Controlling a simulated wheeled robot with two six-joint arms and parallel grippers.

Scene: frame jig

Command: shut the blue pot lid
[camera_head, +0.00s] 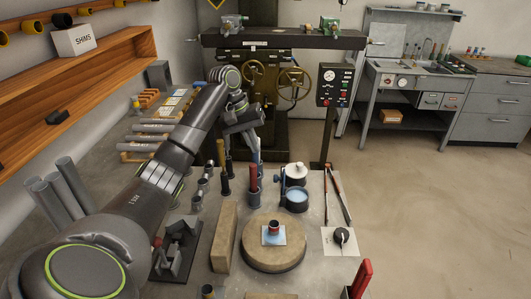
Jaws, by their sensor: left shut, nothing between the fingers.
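A small blue pot (296,202) stands on the bench right of centre, with a pale blue round surface facing up. A dark blue upright part (282,186) is at its left side; I cannot tell for sure whether this is its lid. A white, knobbed round thing (296,173) is right behind the pot. My left gripper (256,154) is shut and empty, pointing down, above and left of the pot and apart from it. My right gripper is not in view.
Upright tools in holders (254,187) stand just left of the pot. Long red-handled tools (337,193) lie to the right. A black knob (341,236) sits on a pale plate.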

